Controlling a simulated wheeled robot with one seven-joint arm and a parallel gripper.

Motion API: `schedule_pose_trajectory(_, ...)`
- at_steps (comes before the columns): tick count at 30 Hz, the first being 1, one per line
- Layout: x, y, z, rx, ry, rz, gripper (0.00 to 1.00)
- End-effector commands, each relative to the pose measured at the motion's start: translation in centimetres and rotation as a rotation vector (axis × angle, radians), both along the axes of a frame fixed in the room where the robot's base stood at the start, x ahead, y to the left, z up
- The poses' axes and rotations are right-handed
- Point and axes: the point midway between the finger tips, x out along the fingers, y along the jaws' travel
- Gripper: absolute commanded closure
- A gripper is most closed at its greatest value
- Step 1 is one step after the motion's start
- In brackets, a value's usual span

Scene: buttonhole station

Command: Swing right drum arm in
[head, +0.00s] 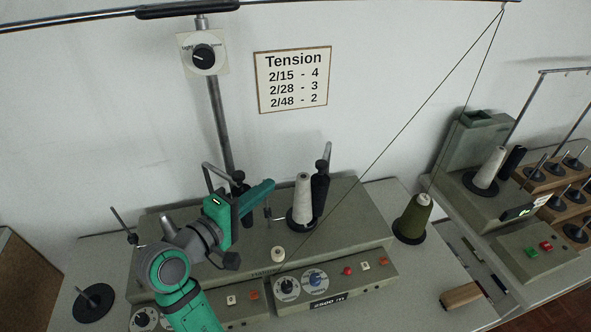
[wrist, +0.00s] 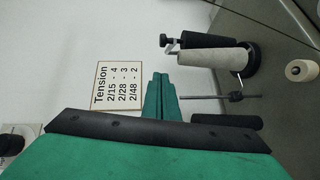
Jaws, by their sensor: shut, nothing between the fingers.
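The winding machine (head: 352,222) has a white cone (head: 302,190) standing on a black disc at its right station. The right drum arm, a dark roller (head: 320,190) with a grey lever above it, stands upright just right of the cone. In the wrist view the dark roller (wrist: 205,41) lies along the white cone (wrist: 215,58); I cannot tell whether they touch. My gripper (head: 268,187) is shut and empty, left of the cone and apart from it. Its green fingertips also show together in the wrist view (wrist: 160,88). Another dark post (head: 238,188) is partly hidden behind my gripper.
Thin posts (head: 267,213) stand between my gripper and the cone. Dials and buttons line the machine's front. An olive cone (head: 413,215) stands right of it. A second machine (head: 490,190) is at the far right. A tension sign (head: 292,80) hangs on the wall.

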Motion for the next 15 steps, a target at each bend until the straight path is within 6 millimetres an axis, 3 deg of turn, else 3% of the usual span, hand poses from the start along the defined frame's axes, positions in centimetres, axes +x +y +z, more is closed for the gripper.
schedule_pose_trajectory(5, 1.5, -1.0, -0.2, -0.001, 0.001, -0.003, 1.0)
schedule_pose_trajectory(15, 6.7, -4.4, -0.8, 0.001, 0.001, -0.002, 1.0)
